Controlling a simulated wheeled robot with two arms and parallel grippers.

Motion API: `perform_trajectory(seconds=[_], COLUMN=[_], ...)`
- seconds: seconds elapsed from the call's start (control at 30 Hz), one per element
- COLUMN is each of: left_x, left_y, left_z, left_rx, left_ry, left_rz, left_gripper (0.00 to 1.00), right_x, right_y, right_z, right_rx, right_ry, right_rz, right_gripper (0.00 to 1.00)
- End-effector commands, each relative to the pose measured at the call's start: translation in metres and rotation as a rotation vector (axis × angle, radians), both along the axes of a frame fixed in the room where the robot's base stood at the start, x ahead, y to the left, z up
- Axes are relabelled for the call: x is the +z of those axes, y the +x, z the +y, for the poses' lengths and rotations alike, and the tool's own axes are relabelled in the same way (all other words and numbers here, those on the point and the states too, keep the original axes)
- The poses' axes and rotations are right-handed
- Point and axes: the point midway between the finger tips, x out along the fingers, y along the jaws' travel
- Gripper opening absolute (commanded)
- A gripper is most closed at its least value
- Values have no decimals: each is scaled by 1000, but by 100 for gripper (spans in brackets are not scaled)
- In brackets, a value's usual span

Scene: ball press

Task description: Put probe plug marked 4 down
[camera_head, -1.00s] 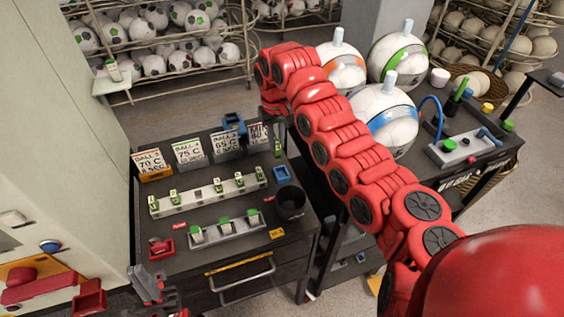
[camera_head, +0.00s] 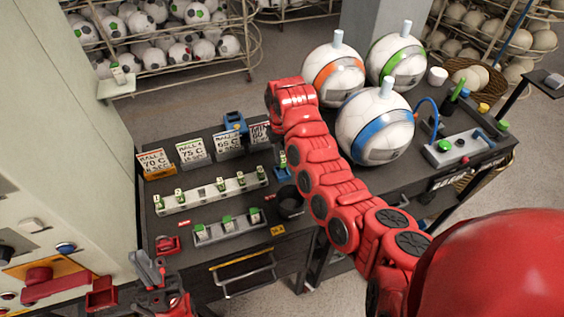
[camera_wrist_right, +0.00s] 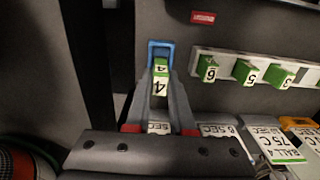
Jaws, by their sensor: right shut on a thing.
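The probe plug marked 4 (camera_wrist_right: 160,86), white with a green top, is between the fingers of my right gripper (camera_wrist_right: 160,95). The right gripper (camera_head: 283,160) is shut on it. In the wrist view the plug lines up with a blue square frame (camera_wrist_right: 151,45) on the dark table; the frame's near part is hidden behind the plug. I cannot tell whether the plug touches the bottom. In the head view the blue frame (camera_head: 285,174) sits just under the right fingers. My left gripper (camera_head: 150,270) hangs at the table's front left, apart from the plugs; its opening is unclear.
A white rail (camera_head: 212,193) holds several green-topped plugs, with a second block (camera_head: 228,228) in front. A black cup (camera_head: 290,203) stands close to the blue frame. Ball cards (camera_head: 190,152) line the back. Large balls (camera_head: 374,126) stand on the table to the right.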

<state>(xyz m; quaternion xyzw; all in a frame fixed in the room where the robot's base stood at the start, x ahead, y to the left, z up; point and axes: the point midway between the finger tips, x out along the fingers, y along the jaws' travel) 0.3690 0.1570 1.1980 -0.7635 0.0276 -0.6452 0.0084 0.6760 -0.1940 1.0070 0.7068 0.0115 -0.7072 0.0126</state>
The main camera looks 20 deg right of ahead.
Motion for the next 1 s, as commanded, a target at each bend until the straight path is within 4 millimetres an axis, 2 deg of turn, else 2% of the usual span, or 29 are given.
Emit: perform_trajectory(seconds=[0.2,0.3,0.63,0.67,0.8,0.83,1.0], left_x=[18,21,16,16,17,17,17], left_y=[0,0,0,0,0,0,0], left_z=[0,0,0,0,0,0,0], left_rx=[0,0,0,0,0,0,0], left_ry=[0,0,0,0,0,0,0], left_rz=[0,0,0,0,0,0,0], left_gripper=[0,0,0,0,0,0,0], right_x=[-25,-37,-43,-43,-42,-42,-42], right_y=[-2,-2,-1,-1,-1,-1,-1], right_z=[0,0,0,0,0,0,0], right_rx=[0,0,0,0,0,0,0], right_ry=[0,1,1,1,1,1,1], right_rz=[6,7,2,1,1,1,1], right_gripper=[0,0,0,23,48,51,51])
